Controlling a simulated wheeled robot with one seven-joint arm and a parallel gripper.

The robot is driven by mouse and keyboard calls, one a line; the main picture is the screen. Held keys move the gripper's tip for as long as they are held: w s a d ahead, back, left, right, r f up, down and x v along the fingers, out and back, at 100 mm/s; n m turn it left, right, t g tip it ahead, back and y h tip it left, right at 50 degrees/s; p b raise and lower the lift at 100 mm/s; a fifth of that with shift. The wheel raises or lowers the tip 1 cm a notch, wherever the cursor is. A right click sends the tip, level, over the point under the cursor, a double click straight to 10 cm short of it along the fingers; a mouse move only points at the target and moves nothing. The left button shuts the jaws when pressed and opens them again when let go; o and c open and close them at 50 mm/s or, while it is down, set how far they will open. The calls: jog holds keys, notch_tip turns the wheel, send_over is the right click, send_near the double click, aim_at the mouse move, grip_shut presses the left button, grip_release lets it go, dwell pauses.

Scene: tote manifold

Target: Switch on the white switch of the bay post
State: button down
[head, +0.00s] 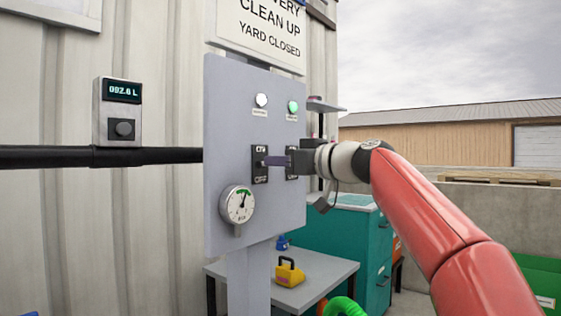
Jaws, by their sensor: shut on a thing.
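The bay post carries a grey panel (222,130) in the middle of the head view. A white lamp (261,100) and a green lamp (293,107) sit near its top, each over a dark switch plate. The left plate, under the white lamp, is the white switch (259,176); its lever is hidden at the fingertips. The right switch (290,172) is mostly covered by my gripper. My gripper (269,161) comes in from the right, with its fingers shut on the white switch. The lever's position cannot be made out.
A round gauge (237,204) sits low on the panel. A black pipe (60,157) and a digital meter (123,110) are to the left. Below are a grey table (290,293) with a yellow item (289,271) and a teal cabinet (335,240).

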jog(key=r+h+p, duration=0.1)
jog(key=p, duration=0.3)
jog(key=shift+a+r+g, duration=0.15)
jog(key=shift+r+g, duration=0.15)
jog(key=shift+g, duration=0.1)
jog(key=shift+w+g+h+p, duration=0.1)
jog(key=shift+g+h+p, duration=0.3)
jog(key=shift+h+p, duration=0.2)
jog(key=shift+f, duration=0.1)
jog(key=c, duration=1.3)
grip_release()
jog(key=b+v, duration=0.2)
jog(key=v, duration=0.5)
jog(key=shift+s+d, duration=0.2)
jog(key=shift+d, duration=0.05)
